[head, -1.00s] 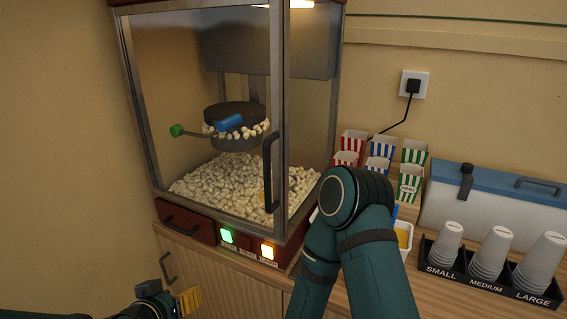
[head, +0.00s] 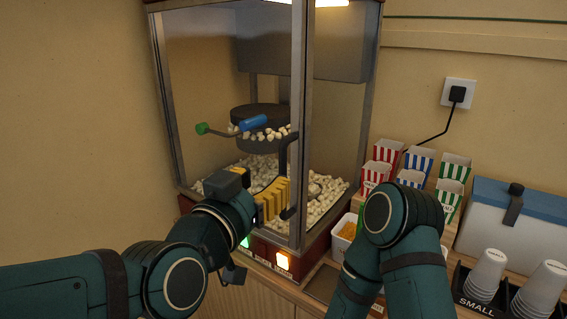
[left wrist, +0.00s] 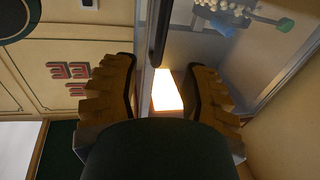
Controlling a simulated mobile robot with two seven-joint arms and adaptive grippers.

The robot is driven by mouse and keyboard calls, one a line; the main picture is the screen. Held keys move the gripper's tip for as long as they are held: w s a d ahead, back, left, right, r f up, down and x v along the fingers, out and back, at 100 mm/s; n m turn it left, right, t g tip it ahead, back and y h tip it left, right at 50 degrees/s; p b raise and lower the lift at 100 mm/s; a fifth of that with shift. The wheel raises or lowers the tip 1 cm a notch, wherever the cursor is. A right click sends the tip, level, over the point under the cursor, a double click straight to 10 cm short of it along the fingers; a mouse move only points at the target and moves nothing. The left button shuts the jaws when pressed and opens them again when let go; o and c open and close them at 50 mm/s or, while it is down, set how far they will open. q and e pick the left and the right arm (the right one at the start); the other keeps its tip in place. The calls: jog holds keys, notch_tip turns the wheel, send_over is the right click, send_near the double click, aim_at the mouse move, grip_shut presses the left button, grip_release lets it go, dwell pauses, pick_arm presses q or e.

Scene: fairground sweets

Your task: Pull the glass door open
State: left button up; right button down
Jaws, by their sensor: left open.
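The glass door (head: 302,95) is the metal-framed front of the popcorn machine and looks closed. Its black upright handle (head: 283,160) is near the door's right edge, partly hidden by my left gripper. My left gripper (head: 274,198) is open in front of the door, its yellow fingers at the handle's lower part. In the left wrist view the dark handle bar (left wrist: 160,35) lies between the lines of the two open fingers (left wrist: 160,90). I cannot tell whether they touch it. My right arm is bent at the right; its gripper is not in view.
Popcorn (head: 325,188) and a kettle (head: 262,120) are inside the machine. Striped boxes (head: 420,163), a white tub (head: 345,232), cups (head: 487,272) and a blue-lidded cooler (head: 485,220) stand to the right on the counter. My right forearm stands close by.

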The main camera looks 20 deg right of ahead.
aim_at(282, 164)
pick_arm(q)
jog(key=x, duration=0.8)
jog(key=shift+w+d, duration=0.1)
jog(key=shift+w, duration=0.05)
grip_shut()
